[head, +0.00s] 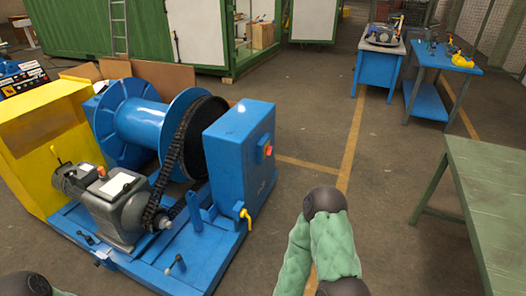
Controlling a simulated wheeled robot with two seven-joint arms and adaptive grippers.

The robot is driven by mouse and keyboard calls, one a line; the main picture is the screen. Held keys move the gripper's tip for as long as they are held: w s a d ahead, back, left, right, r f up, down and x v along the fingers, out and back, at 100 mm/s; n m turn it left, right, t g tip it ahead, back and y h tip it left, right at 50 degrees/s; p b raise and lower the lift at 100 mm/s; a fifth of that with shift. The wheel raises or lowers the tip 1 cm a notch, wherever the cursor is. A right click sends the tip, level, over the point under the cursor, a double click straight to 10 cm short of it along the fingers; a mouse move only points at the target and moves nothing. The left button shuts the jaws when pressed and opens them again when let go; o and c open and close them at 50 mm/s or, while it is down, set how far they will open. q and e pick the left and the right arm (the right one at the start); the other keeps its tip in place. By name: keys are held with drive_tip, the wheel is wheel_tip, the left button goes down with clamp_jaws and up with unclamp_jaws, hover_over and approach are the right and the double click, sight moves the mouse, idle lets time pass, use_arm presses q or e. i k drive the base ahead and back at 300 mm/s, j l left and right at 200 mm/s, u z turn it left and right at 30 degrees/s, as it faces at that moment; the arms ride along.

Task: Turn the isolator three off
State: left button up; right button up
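A blue chain-drive machine (205,250) stands left of centre, with a drum (145,122), a black chain (178,150) and a grey motor unit (115,205). A blue cabinet (228,150) forms its right end. A red knob (268,150) sits on the cabinet's right side. A yellow handle (246,217) sticks out low near its front. I cannot tell which control, if any, is isolator three; no label is readable. My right arm shows at the bottom centre, apart from the machine. A bit of my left arm shows at the bottom left. Neither gripper is in view.
A yellow housing (50,135) stands left of the machine. A green table (490,200) stands at the right. Two blue benches (378,72) (425,98) with objects on them stand at the back right. The floor between the machine and the green table is clear.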

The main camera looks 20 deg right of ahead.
sight(268, 150)
drive_tip(key=i+l+z, duration=0.1)
drive_tip(key=i+l, duration=0.25)
drive_tip(key=i+l+z, duration=0.15)
drive_tip(key=i+l, duration=0.2)
drive_tip(key=i, duration=0.15)
drive_tip(key=i+l+z, duration=0.1)
drive_tip(key=i+l, duration=0.15)
drive_tip(key=i, duration=0.2)
drive_tip(key=i+l+z, duration=0.15)
drive_tip(key=i, duration=0.3)
drive_tip(key=i+l+z, duration=0.1)
drive_tip(key=i+l, duration=0.2)
drive_tip(key=i, duration=0.15)
drive_tip(key=i+l+z, duration=0.15)
drive_tip(key=i, duration=0.3)
